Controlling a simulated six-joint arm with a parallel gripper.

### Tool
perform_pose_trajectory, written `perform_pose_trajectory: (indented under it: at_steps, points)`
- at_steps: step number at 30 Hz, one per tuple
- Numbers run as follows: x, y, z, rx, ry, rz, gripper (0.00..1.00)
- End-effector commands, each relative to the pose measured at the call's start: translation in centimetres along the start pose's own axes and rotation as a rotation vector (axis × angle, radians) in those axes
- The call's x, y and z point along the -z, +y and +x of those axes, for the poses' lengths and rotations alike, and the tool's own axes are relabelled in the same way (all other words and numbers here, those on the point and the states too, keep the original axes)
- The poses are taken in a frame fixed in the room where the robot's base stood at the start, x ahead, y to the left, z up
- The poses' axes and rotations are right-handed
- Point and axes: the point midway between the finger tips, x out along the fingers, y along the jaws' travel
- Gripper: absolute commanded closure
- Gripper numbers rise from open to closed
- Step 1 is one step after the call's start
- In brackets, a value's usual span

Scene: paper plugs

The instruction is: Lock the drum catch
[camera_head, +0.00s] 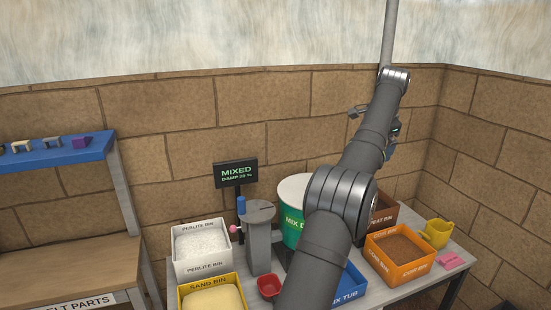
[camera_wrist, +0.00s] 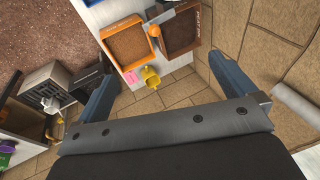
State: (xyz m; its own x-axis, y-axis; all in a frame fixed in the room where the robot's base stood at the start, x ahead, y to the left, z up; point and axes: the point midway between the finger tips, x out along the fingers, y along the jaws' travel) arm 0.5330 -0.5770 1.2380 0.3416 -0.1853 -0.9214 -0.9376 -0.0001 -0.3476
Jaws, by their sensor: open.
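The green mix drum (camera_head: 291,226) with a pale lid stands at the back of the table, partly hidden by my arm. Beside it on the left is a grey post (camera_head: 259,240) with a blue handle (camera_head: 241,205) and a pink knob (camera_head: 234,229). I cannot tell which part is the drum catch or whether it is locked. My gripper is raised high, right of the drum and apart from it. In the wrist view my gripper (camera_wrist: 162,68) has its two blue fingers spread wide, with nothing between them but distant table and floor.
A sign (camera_head: 236,173) reads MIXED. The perlite bin (camera_head: 201,267), sand bin (camera_head: 210,283) and a red scoop (camera_head: 269,286) are left of my arm. The blue mix tub (camera_head: 350,286), orange coir bin (camera_head: 401,272), brown peat bin (camera_head: 385,207), yellow can (camera_head: 437,233) and pink pieces (camera_head: 451,260) are right.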

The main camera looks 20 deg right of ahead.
Motion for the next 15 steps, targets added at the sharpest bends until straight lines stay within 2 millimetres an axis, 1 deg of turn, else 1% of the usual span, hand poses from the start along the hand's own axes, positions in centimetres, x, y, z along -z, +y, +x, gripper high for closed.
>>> perform_pose_trajectory:
  at_steps: [3,4,8,9,11,12,14,15]
  points:
    - [0.00,0.00,0.03,0.000,0.000,0.000,0.00]
    - [0.00,0.00,0.03,0.000,0.000,0.000,0.04]
    - [0.00,-0.01,0.05,0.000,0.000,0.000,0.29]
    - [-0.01,-0.01,0.06,0.000,0.000,0.000,0.37]
    - [0.00,-0.01,0.06,0.000,0.000,0.000,0.49]
    - [0.01,0.00,0.08,0.000,0.000,0.000,0.57]
    - [0.14,0.04,0.19,0.001,0.004,0.004,0.69]
    - [0.35,0.10,0.38,0.001,0.011,0.011,0.77]
